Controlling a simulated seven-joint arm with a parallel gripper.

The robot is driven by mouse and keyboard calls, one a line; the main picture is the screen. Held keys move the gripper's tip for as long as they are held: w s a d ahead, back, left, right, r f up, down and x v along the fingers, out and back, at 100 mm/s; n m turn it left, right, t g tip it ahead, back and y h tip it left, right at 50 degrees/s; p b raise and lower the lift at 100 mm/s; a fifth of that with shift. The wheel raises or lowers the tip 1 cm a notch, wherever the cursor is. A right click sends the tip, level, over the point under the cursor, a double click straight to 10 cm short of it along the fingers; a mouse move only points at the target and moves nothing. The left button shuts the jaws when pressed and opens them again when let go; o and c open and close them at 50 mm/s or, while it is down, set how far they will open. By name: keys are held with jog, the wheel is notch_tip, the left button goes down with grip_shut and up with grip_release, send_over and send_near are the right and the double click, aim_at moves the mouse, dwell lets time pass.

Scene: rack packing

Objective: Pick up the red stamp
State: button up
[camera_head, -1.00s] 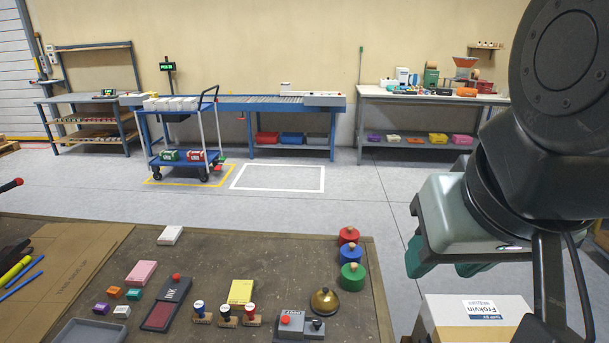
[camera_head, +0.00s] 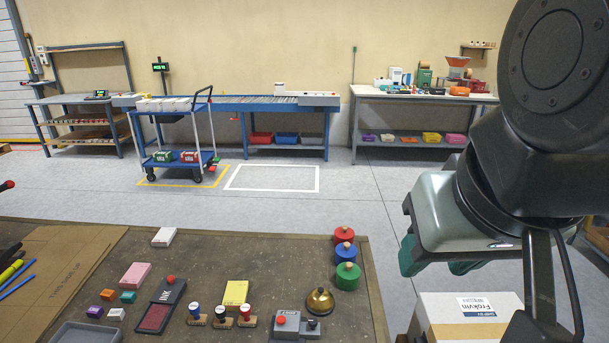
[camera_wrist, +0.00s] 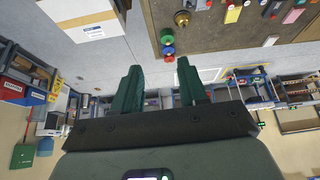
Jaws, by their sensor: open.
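My gripper (camera_head: 437,262) is at the right, far from the red stamp and beyond the table's right edge. In the wrist view its green fingers (camera_wrist: 160,66) are apart with nothing between them. I cannot make out the red stamp clearly there.
A grey device with a red button (camera_head: 286,322) and a brass bell (camera_head: 320,301) stand right of the stamps. A yellow pad (camera_head: 235,293) lies behind them, a red ink pad (camera_head: 154,318) to their left. Red, blue and green (camera_head: 347,277) round knobbed pieces line the table's right side.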

dwell(0.3)
jog(key=o, duration=0.3)
